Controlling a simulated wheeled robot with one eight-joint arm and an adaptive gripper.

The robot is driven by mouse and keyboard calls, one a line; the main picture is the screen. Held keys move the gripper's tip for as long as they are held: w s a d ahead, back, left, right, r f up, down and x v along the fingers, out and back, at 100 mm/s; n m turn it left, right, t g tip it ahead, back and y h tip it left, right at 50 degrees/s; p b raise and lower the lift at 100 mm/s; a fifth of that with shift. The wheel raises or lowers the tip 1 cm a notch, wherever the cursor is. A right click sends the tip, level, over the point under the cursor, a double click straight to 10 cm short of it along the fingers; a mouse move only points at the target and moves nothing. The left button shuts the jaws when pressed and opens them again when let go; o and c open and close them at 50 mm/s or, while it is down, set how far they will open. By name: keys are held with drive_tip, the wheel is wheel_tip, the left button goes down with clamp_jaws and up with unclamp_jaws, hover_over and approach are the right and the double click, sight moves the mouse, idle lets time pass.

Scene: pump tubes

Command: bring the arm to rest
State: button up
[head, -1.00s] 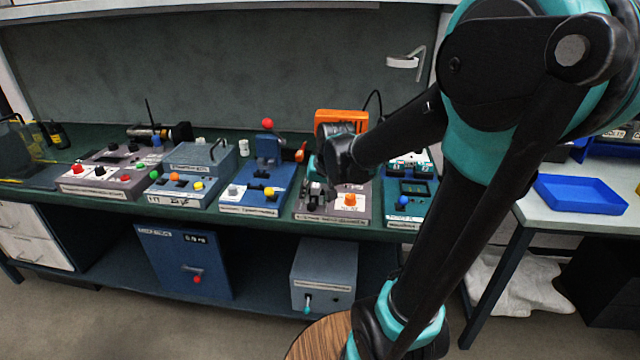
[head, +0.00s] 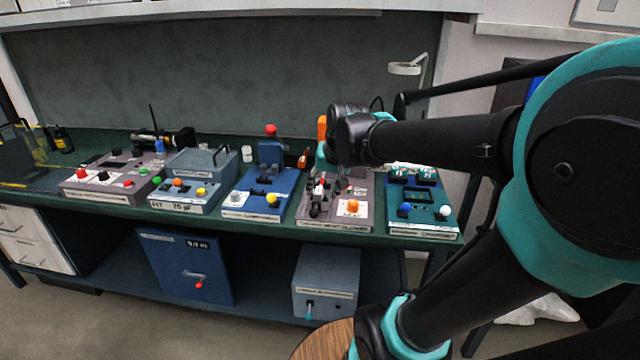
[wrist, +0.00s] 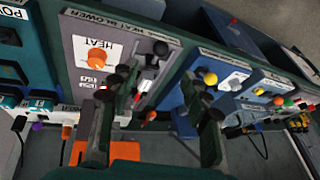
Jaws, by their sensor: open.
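My gripper (head: 328,172) is above the grey heat blower station (head: 338,218) on the bench in the head view. In the wrist view my gripper (wrist: 157,88) is open, with a dark finger on each side and the station (wrist: 86,25) beyond. No held object shows between the fingers. Whether the fingers touch the station cannot be told. My arm reaches in from the right of the head view and hides part of the wall and bench end. An orange part (head: 322,127) shows behind my gripper, mostly covered.
A blue station (head: 240,205) stands left of the heat blower and a teal station (head: 421,222) right. More stations with knobs line the green bench (head: 270,228). A lamp (head: 405,68) hangs on the back wall. Open floor lies in front.

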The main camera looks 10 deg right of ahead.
drive_tip(key=s+d+f+n, duration=0.1)
drive_tip(key=s+d+f, duration=0.2)
drive_tip(key=s+f, duration=0.3)
drive_tip(key=s+d+f+h, duration=0.1)
drive_tip(key=s+d+f, duration=0.2)
drive_tip(key=s+f, duration=0.4)
wheel_tip(320, 180, down, 3)
drive_tip(key=shift+r+n+g+h, duration=0.15)
drive_tip(key=shift+n+g+h, duration=0.15)
drive_tip(key=shift+n, duration=0.1)
drive_tip(key=shift+w, duration=0.1)
idle(0.9)
